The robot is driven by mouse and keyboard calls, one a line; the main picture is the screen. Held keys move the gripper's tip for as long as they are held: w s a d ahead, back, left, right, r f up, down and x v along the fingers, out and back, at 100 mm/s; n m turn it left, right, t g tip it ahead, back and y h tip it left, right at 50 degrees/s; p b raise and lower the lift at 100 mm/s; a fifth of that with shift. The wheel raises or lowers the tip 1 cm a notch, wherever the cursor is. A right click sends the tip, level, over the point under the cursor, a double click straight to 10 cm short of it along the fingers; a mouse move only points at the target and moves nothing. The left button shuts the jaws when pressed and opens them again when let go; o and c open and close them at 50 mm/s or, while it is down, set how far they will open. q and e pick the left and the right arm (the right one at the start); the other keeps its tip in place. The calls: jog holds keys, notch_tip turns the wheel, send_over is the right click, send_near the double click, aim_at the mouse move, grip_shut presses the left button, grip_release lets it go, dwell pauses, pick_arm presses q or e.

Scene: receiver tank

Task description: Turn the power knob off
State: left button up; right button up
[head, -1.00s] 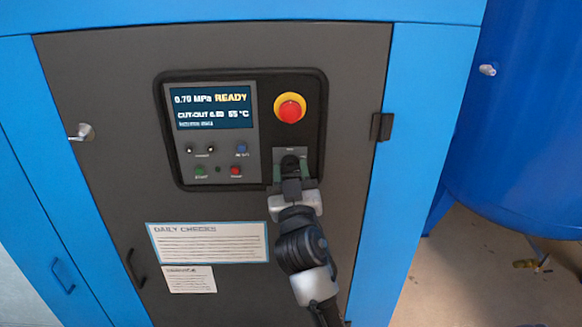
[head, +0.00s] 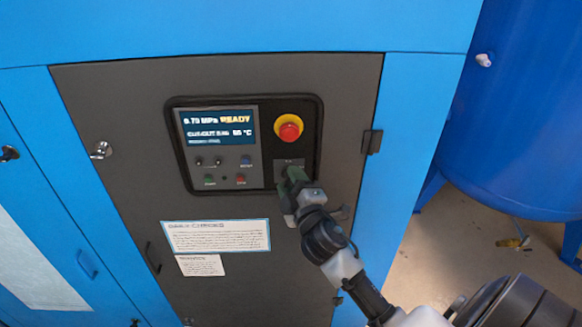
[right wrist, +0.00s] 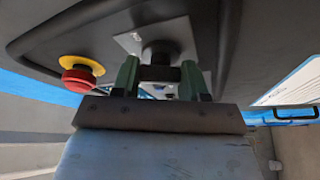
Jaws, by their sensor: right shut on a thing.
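The black power knob (right wrist: 160,52) sits on a light square plate (right wrist: 150,38) on the control panel. In the head view the knob is mostly hidden by my right gripper (head: 291,188). In the right wrist view the green fingers of that gripper (right wrist: 160,80) stand either side of the knob's handle and are shut on it. The gripper is tilted, with its arm coming in from the lower right. The panel display (head: 217,127) is lit and reads READY. My left gripper is not in view.
A red emergency button (head: 289,128) on a yellow ring is just above the knob. Small buttons (head: 225,170) lie to its left. A door hinge (head: 371,141) is at right, and a blue tank (head: 520,110) stands beyond the cabinet.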

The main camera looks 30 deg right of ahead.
jog(key=n+p, duration=0.2)
jog(key=n+g+p, duration=0.1)
jog(key=n+p, duration=0.1)
jog(key=p, duration=0.1)
jog(key=shift+r+y, duration=0.4)
jog(key=shift+f+n+g+p, duration=0.2)
jog(key=shift+n+g+p, duration=0.2)
jog(key=shift+n+p, duration=0.4)
jog(key=shift+d, duration=0.1)
jog(key=o, duration=0.9)
jog(key=shift+f, duration=0.1)
jog(key=shift+s, duration=0.1)
